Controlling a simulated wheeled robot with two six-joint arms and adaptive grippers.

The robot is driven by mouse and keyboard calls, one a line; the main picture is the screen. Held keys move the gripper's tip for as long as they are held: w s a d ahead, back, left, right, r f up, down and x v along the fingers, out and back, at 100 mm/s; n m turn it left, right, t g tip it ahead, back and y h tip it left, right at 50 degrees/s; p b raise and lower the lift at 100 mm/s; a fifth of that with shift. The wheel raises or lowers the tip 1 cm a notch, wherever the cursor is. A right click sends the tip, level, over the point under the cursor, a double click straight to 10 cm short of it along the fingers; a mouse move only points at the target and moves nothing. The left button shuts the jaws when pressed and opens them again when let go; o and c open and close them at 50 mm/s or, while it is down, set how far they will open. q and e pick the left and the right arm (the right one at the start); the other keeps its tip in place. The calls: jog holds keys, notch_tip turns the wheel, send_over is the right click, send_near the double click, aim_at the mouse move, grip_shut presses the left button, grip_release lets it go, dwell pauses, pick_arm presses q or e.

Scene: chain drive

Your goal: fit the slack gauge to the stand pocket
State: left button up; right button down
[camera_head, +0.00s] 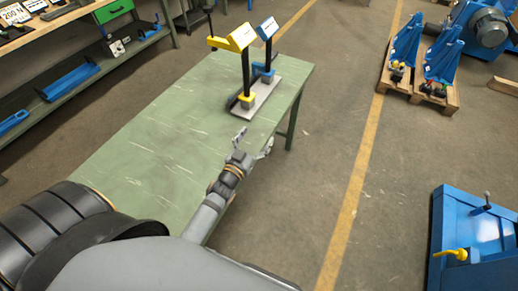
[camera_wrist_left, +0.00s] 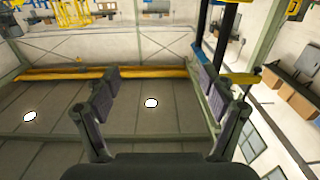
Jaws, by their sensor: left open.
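A stand with a pale grey base plate (camera_head: 262,99) sits at the far end of the green table. On it rise a yellow-headed post (camera_head: 241,37) and a blue-headed post (camera_head: 268,29), both with dark uprights. I cannot tell which part is the slack gauge, and no pocket can be made out. My left gripper (camera_head: 252,143) is over the table, in front of the base plate and apart from it. Its two fingers are spread and empty, as the left wrist view (camera_wrist_left: 157,95) also shows. There a dark post (camera_wrist_left: 227,28) and a yellow piece (camera_wrist_left: 240,78) show near the right finger.
The green table (camera_head: 150,150) is bare between the stand and me. A workbench with shelves (camera_head: 75,75) stands at the left.

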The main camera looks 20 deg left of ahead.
pick_arm(q)
jog(key=s+d+f+b, duration=0.1)
jog(key=d+f+b, duration=0.1)
jog(key=shift+s+f+y, duration=0.3)
jog(key=shift+s+f, duration=0.05)
dwell(0.5)
